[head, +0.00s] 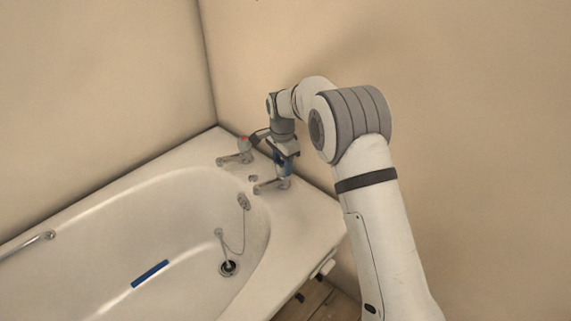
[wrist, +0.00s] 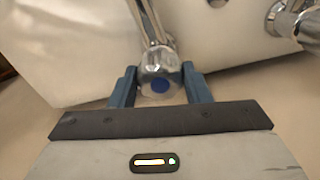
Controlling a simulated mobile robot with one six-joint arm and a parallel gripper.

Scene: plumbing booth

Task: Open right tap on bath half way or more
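The right tap (head: 271,185) stands on the bath's end ledge, with its spout pointing left over the tub. In the wrist view its chrome handle (wrist: 160,64) shows a blue dot facing me, with the spout beyond it. My gripper (head: 283,169) points down over this tap. In the wrist view the blue fingers of my gripper (wrist: 159,76) lie on either side of the handle, close against it, and look shut on it. In the head view the fingers hide most of the handle.
The left tap (head: 236,157) with a red mark stands close to the left of my gripper. The white bath (head: 115,190) holds a blue strip (head: 150,273) and a plug chain (head: 232,247). Beige walls stand close behind and right of the taps.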

